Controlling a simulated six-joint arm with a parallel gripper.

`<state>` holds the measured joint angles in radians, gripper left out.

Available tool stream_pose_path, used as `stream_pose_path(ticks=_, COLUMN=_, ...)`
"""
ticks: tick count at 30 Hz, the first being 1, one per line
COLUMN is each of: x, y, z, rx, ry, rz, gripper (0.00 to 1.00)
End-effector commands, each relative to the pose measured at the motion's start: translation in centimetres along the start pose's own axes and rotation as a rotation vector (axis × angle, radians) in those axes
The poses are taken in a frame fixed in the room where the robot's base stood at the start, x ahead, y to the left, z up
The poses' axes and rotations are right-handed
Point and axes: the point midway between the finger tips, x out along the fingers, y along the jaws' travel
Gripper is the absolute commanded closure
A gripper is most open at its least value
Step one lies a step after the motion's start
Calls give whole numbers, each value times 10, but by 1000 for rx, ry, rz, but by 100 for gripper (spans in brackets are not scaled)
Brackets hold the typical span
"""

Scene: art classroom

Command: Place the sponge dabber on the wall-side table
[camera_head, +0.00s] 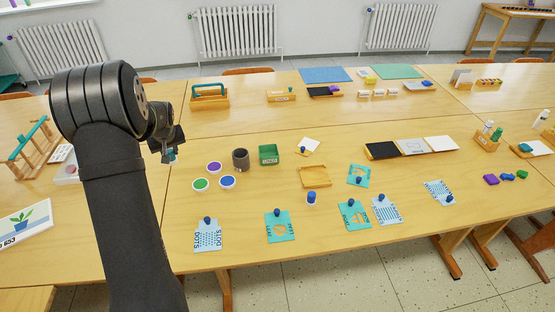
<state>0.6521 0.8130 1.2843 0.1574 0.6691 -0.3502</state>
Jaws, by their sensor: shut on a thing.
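My gripper (172,152) is at the left, in the air over the near table and in front of the far one. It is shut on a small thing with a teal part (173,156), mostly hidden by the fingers. I cannot tell for certain whether it is the sponge dabber. The wall-side table (350,110) is the far row, below the radiators. A short blue cylinder (311,198) stands on the near table, right of the gripper and apart from it.
Paint pots (213,168), a brown cup (240,159), a green box (269,155) and a wooden tray (325,177) stand right of the gripper. A wooden caddy (209,100) and a small box (281,96) stand on the wall-side table, with bare wood between them.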

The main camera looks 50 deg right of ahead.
Motion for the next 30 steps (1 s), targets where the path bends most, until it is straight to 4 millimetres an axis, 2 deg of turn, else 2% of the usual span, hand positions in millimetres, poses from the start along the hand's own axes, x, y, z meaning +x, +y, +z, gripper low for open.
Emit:
stream_pose_path(ticks=1, x=-5, y=30, z=10, rx=43, ry=1, rz=18, gripper=96)
stream_pose_path(ticks=6, x=-21, y=110, z=49, rx=166, ry=0, rz=70, gripper=96)
stream_pose_path(ticks=11, x=-40, y=178, z=92, rx=283, ry=2, rz=119, gripper=96)
stream_pose_path(ticks=18, x=-72, y=265, z=171, rx=456, ry=2, rz=192, gripper=96)
stream_pose_path(ticks=24, x=-96, y=312, z=230, rx=572, ry=2, rz=241, gripper=96)
stream_pose_path(ticks=30, x=-109, y=332, z=262, rx=631, ry=1, rz=266, gripper=96)
